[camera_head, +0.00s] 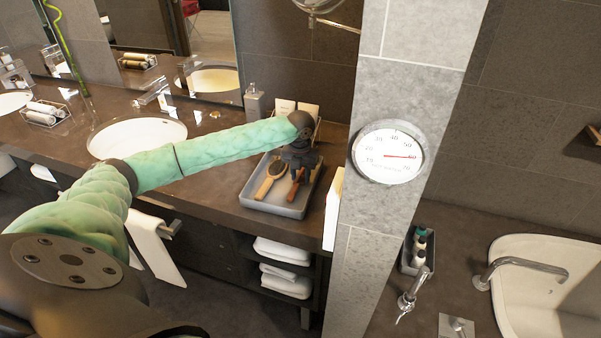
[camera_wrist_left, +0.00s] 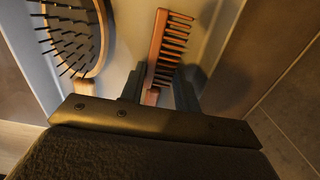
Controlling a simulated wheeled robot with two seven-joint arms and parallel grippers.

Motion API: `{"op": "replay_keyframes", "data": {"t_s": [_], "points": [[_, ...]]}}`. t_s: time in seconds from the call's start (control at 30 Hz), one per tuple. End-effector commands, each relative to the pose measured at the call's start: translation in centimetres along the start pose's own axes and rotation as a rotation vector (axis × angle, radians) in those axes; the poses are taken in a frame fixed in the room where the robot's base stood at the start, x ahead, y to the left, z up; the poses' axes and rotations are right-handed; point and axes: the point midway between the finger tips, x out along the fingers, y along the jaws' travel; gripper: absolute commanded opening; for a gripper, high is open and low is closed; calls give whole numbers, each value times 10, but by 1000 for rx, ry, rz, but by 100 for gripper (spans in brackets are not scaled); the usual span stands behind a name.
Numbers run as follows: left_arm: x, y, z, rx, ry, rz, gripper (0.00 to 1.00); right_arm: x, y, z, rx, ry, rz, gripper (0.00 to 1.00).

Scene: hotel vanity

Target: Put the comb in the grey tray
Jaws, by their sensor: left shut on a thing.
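A reddish-brown comb (camera_wrist_left: 168,50) shows in the left wrist view, with its teeth to the right. My left gripper (camera_wrist_left: 159,92) is shut on the lower end of the comb. In the head view my left gripper (camera_head: 298,163) points down over the grey tray (camera_head: 276,208), and the comb (camera_head: 296,187) is below it, inside the tray's outline. I cannot tell whether the comb touches the tray floor. The tray stands on the dark counter near its right end. My right gripper is not in view.
A hairbrush (camera_head: 266,186) lies in the tray left of the comb; it also shows in the left wrist view (camera_wrist_left: 72,38). A tiled pillar (camera_head: 375,240) with a dial stands right of the tray. A soap dispenser (camera_head: 253,103) and white cards are behind. A sink (camera_head: 137,138) is to the left.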

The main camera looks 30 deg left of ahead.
Motion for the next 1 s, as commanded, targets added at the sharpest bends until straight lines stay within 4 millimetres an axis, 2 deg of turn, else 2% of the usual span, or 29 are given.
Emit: {"op": "replay_keyframes", "data": {"t_s": [0.4, 0.43, 0.5, 0.53, 0.8, 0.97, 1.0], "points": [[4, 0, 0, 0, 0, 0, 10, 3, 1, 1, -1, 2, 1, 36], [4, 0, 0, 0, 0, 0, 38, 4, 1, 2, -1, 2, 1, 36], [4, 0, 0, 0, 0, 0, 51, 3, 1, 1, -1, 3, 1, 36], [4, 0, 0, 0, 0, 0, 54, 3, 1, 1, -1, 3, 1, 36], [3, 0, 0, 0, -1, 0, 54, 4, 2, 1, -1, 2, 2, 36], [-5, 0, 1, -1, -3, 0, 54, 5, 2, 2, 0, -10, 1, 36], [-9, 0, 1, -1, -4, 0, 54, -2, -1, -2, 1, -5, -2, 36]]}}
